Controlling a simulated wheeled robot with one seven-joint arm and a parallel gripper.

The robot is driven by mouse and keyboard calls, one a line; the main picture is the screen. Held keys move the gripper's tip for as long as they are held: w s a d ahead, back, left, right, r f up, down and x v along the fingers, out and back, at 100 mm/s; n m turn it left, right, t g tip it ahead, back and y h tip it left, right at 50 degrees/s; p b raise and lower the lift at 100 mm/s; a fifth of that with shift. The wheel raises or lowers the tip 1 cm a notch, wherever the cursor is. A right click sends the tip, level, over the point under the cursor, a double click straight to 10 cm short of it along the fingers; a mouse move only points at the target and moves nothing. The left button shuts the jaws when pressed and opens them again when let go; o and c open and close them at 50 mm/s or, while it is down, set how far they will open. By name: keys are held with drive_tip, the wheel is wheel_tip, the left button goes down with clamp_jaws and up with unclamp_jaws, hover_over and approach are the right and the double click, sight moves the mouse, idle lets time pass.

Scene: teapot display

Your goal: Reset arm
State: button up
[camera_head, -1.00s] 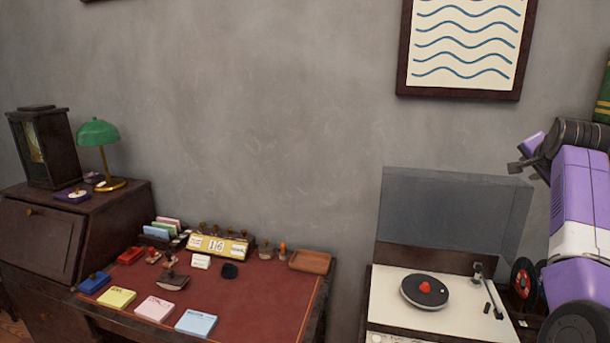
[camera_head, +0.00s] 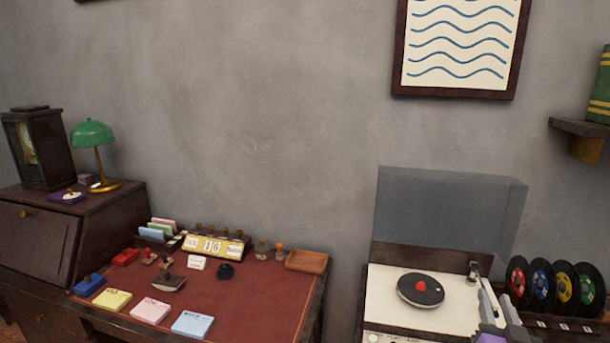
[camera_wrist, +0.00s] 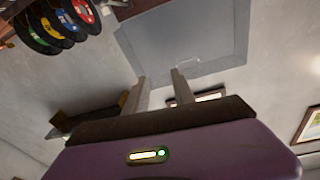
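My gripper (camera_head: 496,303) shows at the bottom right of the head view, in front of the right side of the record player (camera_head: 385,300). In the wrist view, the two pale fingers of my gripper (camera_wrist: 161,82) stand apart with nothing seen between them. The purple housing behind them fills the bottom of that view. The rest of my arm is mostly out of the head view. The gripper partly hides the tonearm side of the player.
Several records (camera_head: 541,284) stand upright at the right, also upper left in the wrist view (camera_wrist: 60,22). The player's clear lid (camera_head: 450,212) is raised. A shelf (camera_head: 583,128) juts from the wall. A red-topped desk (camera_head: 255,300) holds stamps, note pads and a calendar.

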drive_tip(key=s+a+f+n+g+y, duration=0.1)
drive_tip(key=s+a, duration=0.6)
drive_tip(key=s, duration=0.8)
drive_tip(key=s+a+f+n+g+y, duration=0.1)
drive_tip(key=s+a, duration=0.5)
drive_tip(key=s, duration=0.9)
drive_tip(key=s+a+f+n+g+y, duration=0.1)
drive_tip(key=s+a+f+n+y, duration=0.2)
drive_tip(key=s+a, duration=0.4)
drive_tip(key=s+f+y, duration=0.1)
drive_tip(key=s, duration=0.7)
drive_tip(key=shift+a, duration=0.35)
drive_tip(key=shift+f, duration=0.1)
